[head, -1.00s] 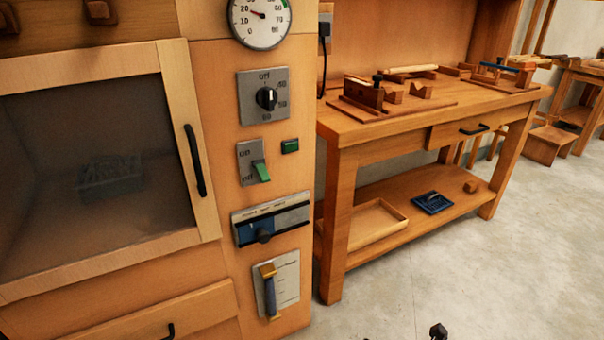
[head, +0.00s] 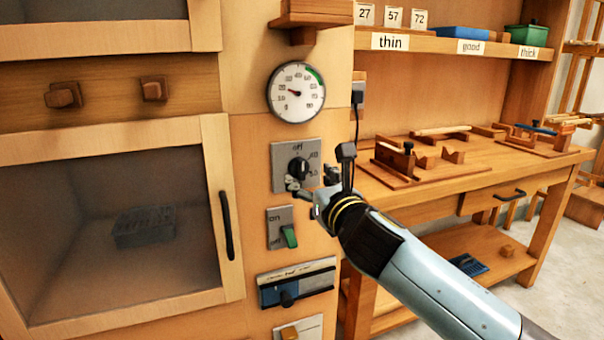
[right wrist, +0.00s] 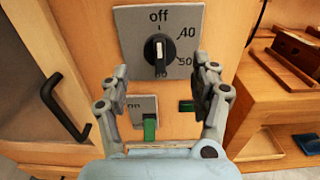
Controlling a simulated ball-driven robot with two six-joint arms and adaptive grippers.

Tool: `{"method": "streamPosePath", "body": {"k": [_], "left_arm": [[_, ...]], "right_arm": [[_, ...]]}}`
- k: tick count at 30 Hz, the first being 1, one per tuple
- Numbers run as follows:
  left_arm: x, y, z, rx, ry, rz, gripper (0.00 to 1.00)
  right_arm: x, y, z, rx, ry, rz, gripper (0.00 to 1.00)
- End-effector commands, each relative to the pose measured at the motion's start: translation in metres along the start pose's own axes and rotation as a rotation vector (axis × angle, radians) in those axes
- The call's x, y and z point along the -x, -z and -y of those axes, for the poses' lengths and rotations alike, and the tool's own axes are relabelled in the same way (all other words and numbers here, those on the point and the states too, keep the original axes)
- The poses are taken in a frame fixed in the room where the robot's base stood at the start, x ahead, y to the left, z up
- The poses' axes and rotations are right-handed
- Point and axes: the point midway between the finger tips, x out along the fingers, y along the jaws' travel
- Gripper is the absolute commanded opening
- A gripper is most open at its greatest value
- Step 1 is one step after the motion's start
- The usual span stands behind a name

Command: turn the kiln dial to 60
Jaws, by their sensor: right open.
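The kiln dial (head: 298,167) is a black round knob on a grey plate on the kiln's wooden front. The right wrist view shows the dial (right wrist: 159,50) with "off" above, 40 and 50 down the right, and a partly hidden number below. Its white pointer mark stands upright; which number end it marks is hard to tell, but it lines up with "off". My right gripper (head: 320,173) is open and empty in front of the plate. In the right wrist view its fingers (right wrist: 160,78) stand apart, just below and either side of the knob, not visibly touching it.
A gauge (head: 296,92) sits above the dial. A green switch (head: 289,237) and a blue slider panel (head: 297,284) are below. The kiln door handle (head: 226,225) is to the left. A workbench (head: 470,175) with wooden fixtures stands right, beneath a labelled shelf (head: 455,42).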

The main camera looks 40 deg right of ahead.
Motion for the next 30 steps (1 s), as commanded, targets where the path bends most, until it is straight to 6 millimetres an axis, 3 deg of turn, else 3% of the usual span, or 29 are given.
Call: {"method": "streamPosePath", "body": {"k": [3, 7, 18, 30], "left_arm": [[-0.002, 0.000, 0.000, 0.000, 0.000, 0.000, 0.48], [-0.003, 0.000, 0.000, 0.000, 0.000, 0.001, 0.48], [-0.003, 0.000, 0.000, 0.000, 0.000, 0.001, 0.48], [-0.003, -0.001, 0.000, 0.000, 0.000, 0.001, 0.48]], "right_arm": [[-0.022, 0.000, 0.000, -0.001, 0.001, 0.001, 0.64], [-0.036, 0.001, 0.000, 0.000, 0.000, 0.000, 0.64], [-0.043, 0.001, 0.000, -0.001, -0.001, -0.001, 0.64], [-0.043, 0.001, 0.000, -0.001, -0.001, -0.001, 0.13]]}}
